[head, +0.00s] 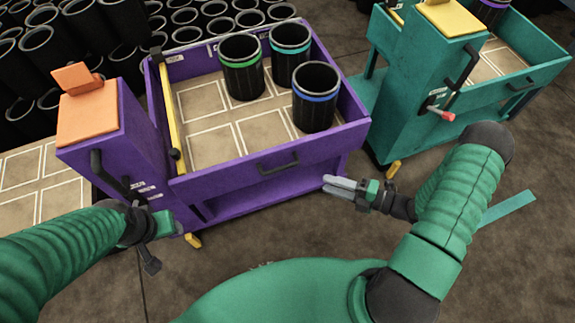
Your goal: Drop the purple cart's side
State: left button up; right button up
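The purple cart (235,205) stands in front of me. Its near side panel (225,180) is up and has a dark handle (278,163) in its middle. Three black sleeves with coloured bands stand in its tray: green (243,75), teal (290,62) and blue (314,100). My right gripper (332,184) is near the cart's lower right front, apart from the handle. Its two grey fingers lie close together with nothing seen between them. My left gripper (160,240) is by the cart's lower left front, and its fingers are hard to make out.
A yellow bar (170,110) runs along the tray's left edge, beside the tall purple end with an orange top (88,115). A teal cart (425,95) stands close on the right. Many black sleeves (95,35) crowd the back left. Floor before the cart is clear.

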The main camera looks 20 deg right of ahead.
send_near(280, 170)
jog(key=b+x, duration=0.1)
jog(key=x, duration=0.2)
jog(key=b+x, duration=0.1)
jog(key=x, duration=0.6)
jog(key=shift+w+f+b, duration=0.2)
jog(key=shift+f+b, duration=0.15)
jog(key=shift+b, duration=0.05)
jog(key=shift+w+a, duration=0.1)
jog(key=shift+w, duration=0.05)
jog(key=shift+d, duration=0.2)
jog(key=shift+c, duration=0.6)
jog(key=shift+d, duration=0.1)
jog(key=shift+c, duration=1.3)
grip_shut()
pick_arm(q)
jog(key=f, duration=0.1)
jog(key=a+f, duration=0.1)
jog(key=f, duration=0.1)
jog(key=shift+s+a, duration=0.1)
pick_arm(e)
jog(key=shift+s+a, duration=0.2)
jog(key=shift+a, duration=0.05)
